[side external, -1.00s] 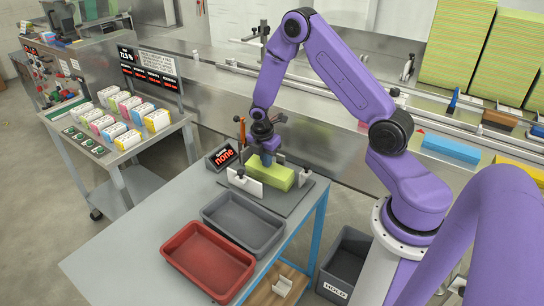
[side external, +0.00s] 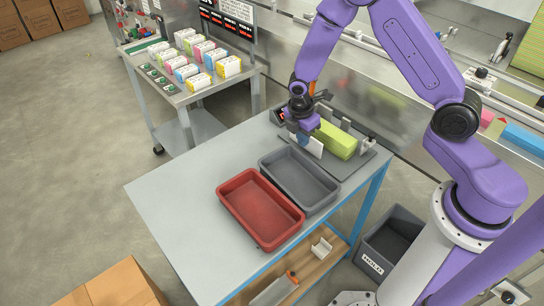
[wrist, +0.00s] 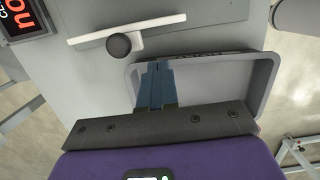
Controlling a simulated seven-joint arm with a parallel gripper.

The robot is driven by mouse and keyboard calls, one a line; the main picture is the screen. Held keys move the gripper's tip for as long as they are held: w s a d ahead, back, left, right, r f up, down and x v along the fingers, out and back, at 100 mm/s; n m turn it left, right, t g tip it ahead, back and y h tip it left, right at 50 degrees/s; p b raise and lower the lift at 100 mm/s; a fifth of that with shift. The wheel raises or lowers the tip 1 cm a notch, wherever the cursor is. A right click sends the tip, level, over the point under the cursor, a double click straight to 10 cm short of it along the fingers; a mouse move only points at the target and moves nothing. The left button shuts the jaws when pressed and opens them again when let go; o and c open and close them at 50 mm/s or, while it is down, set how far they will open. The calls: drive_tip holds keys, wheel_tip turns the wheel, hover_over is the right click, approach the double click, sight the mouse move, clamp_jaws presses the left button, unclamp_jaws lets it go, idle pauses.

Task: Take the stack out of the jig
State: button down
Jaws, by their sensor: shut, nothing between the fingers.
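The yellow-green stack (side external: 338,140) lies in the jig (side external: 366,163), between its upright white plates, in the side external view. My gripper (side external: 303,140) is to the left of the stack, near the jig's front white plate, apart from the stack. In the wrist view the blue fingers (wrist: 155,85) are together with nothing held, seen over the edge of the grey tray. That view also shows a white jig plate with a black knob (wrist: 118,45). The stack does not show in the wrist view.
A grey tray (side external: 333,201) and a red tray (side external: 294,229), both empty, stand in front of the jig. The table's left part (side external: 175,200) is clear. A display (wrist: 22,18) stands beside the jig. A grey HOLD bin (side external: 398,240) is on the floor at right.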

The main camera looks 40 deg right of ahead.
drive_tip(key=a, duration=1.2)
drive_tip(key=s+a+r+m, duration=0.1)
drive_tip(key=s+r, duration=0.4)
drive_tip(key=r, duration=0.3)
drive_tip(key=s+d+r+m, duration=0.1)
drive_tip(key=s+r, duration=0.3)
drive_tip(key=s, duration=0.4)
drive_tip(key=s+d+r+m+y, duration=0.1)
drive_tip(key=s+d+r, duration=0.3)
drive_tip(key=s, duration=0.4)
drive_tip(key=s+d+r+m+y, duration=0.1)
drive_tip(key=s+d+r+m, duration=0.1)
drive_tip(key=s, duration=0.6)
wheel_tip(320, 180, up, 2)
drive_tip(key=shift+d+r, duration=0.25)
drive_tip(key=shift+d, duration=0.3)
drive_tip(key=shift+c, duration=1)
unclamp_jaws()
